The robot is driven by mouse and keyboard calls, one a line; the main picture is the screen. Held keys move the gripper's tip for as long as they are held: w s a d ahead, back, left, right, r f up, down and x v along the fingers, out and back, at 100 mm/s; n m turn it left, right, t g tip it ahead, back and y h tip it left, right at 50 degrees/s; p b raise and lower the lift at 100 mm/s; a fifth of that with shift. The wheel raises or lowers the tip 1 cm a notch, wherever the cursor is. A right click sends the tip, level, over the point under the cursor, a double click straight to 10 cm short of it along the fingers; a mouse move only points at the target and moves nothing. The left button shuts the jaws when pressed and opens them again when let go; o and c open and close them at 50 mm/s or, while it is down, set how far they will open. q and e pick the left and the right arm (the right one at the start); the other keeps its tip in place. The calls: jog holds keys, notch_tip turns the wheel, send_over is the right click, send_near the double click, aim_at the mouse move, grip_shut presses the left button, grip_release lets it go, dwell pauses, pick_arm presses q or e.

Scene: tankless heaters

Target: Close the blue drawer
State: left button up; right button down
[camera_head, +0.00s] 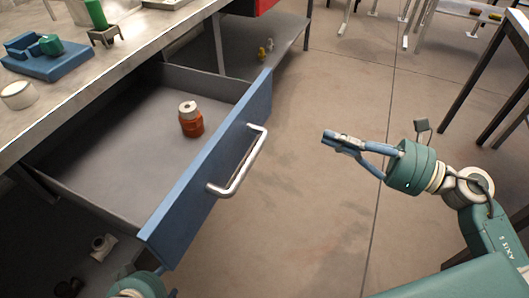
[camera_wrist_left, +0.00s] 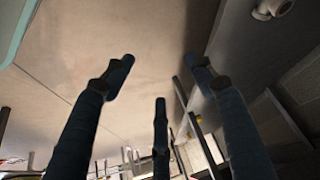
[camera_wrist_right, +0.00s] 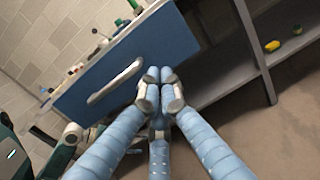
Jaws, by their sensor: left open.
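The blue drawer (camera_head: 185,212) is pulled out from under the workbench, and its interior shows. Its silver handle (camera_head: 240,165) is on the front panel. My right gripper (camera_head: 334,140) has its fingers together and empty, in the air to the right of the drawer front, apart from it in the head view. In the right wrist view, the blue front (camera_wrist_right: 165,45) and handle (camera_wrist_right: 115,80) lie beyond the closed fingertips (camera_wrist_right: 158,85). My left gripper (camera_wrist_left: 158,75) has its fingers spread and empty. In the head view only part of the left arm shows, low beside the drawer's near corner.
An orange and white container (camera_head: 191,120) stands inside the drawer. The worktop (camera_head: 60,105) above holds a blue fixture (camera_head: 45,65) and a white ring (camera_head: 18,95). A lower shelf (camera_head: 285,35) is behind the drawer. The floor (camera_head: 310,220) right of the drawer is clear.

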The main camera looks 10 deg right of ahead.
jog(key=s+a+n+g, duration=0.1)
jog(key=s+a+n, duration=0.1)
send_near(253, 123)
pick_arm(q)
jog(key=s+a+g, duration=0.1)
jog(key=s+g, duration=0.1)
jog(key=s, duration=0.4)
jog(key=shift+s+a+f+y+p, duration=0.2)
jog(key=shift+a+y+p, duration=0.1)
jog(key=shift+a+p, duration=0.15)
pick_arm(e)
jog(key=x, duration=0.7)
jog(key=shift+y, duration=0.3)
jog(key=shift+f, duration=0.15)
